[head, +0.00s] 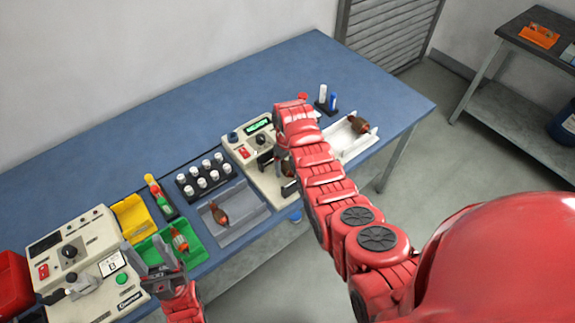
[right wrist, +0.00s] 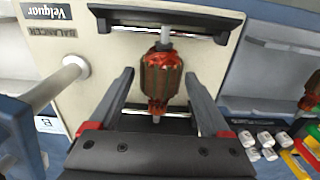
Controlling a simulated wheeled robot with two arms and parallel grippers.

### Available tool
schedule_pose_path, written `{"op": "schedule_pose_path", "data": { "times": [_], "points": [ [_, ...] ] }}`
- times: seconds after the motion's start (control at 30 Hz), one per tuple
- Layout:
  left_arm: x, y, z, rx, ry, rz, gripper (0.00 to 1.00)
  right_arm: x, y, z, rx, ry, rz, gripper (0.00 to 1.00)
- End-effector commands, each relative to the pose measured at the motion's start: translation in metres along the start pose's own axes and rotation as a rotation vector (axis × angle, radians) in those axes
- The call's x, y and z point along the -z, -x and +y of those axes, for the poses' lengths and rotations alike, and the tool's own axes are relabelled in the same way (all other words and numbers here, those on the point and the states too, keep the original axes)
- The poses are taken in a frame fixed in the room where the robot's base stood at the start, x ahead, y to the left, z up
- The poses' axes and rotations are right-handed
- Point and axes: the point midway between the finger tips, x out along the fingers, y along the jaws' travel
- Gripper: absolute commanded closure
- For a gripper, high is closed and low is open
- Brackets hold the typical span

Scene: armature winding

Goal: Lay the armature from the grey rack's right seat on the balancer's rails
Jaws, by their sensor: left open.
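The armature (right wrist: 161,80), with a dark ribbed core and copper-red windings, shows in the right wrist view with its shaft spanning the balancer's two dark rails (right wrist: 165,20). It appears to lie on them. My right gripper (right wrist: 160,78) is open around it, with a gap between each finger and the core. In the head view the balancer (head: 243,153) is partly hidden by my right arm. The grey rack (head: 255,212) has an armature (head: 219,214) in its left seat; its right seat is bare.
The green tray (head: 148,252) holds another armature (head: 179,241). A white tray (head: 340,141) with an armature (head: 358,124) is right of the balancer. A black rack of white-capped pieces (head: 204,178) and a grey-white machine (head: 85,255) stand left. The blue table's back (head: 190,90) is clear.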

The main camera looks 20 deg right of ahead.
Motion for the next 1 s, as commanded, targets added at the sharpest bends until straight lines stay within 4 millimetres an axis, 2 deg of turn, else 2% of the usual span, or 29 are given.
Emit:
{"op": "schedule_pose_path", "data": {
  "times": [0.03, 0.07, 0.37, 0.57, 0.67, 0.83, 0.9, 0.97, 1.0],
  "points": [
    [0.000, 0.000, 0.000, 0.000, 0.000, 0.000, 0.50, 0.000, 0.000, 0.000, 0.000, 0.000, 0.000, 0.08],
    [0.000, 0.000, 0.000, 0.000, 0.000, 0.000, 0.50, 0.000, 0.000, 0.000, 0.000, 0.000, 0.000, 0.04],
    [0.000, 0.001, 0.000, 0.000, 0.000, 0.000, 0.50, 0.000, 0.000, 0.000, 0.000, 0.000, -0.001, 0.04],
    [-0.001, 0.007, 0.000, 0.000, 0.000, 0.000, 0.50, 0.002, 0.011, 0.001, -0.002, 0.000, 0.004, 0.04],
    [-0.002, 0.012, 0.001, 0.000, 0.000, 0.000, 0.50, 0.001, 0.023, 0.000, -0.002, 0.000, 0.004, 0.04],
    [-0.005, 0.027, 0.001, 0.000, 0.000, 0.000, 0.50, 0.001, 0.056, 0.000, -0.002, 0.000, 0.005, 0.04],
    [-0.001, 0.006, 0.000, 0.000, 0.000, 0.000, 0.50, 0.001, 0.083, 0.000, -0.001, 0.000, 0.003, 0.04],
    [0.000, -0.002, 0.000, 0.000, 0.000, 0.001, 0.50, 0.001, 0.097, 0.000, -0.001, 0.000, 0.002, 0.04],
    [0.002, -0.012, -0.001, 0.000, 0.000, 0.000, 0.50, 0.000, 0.107, 0.000, 0.000, 0.001, 0.000, 0.04]
  ]
}}
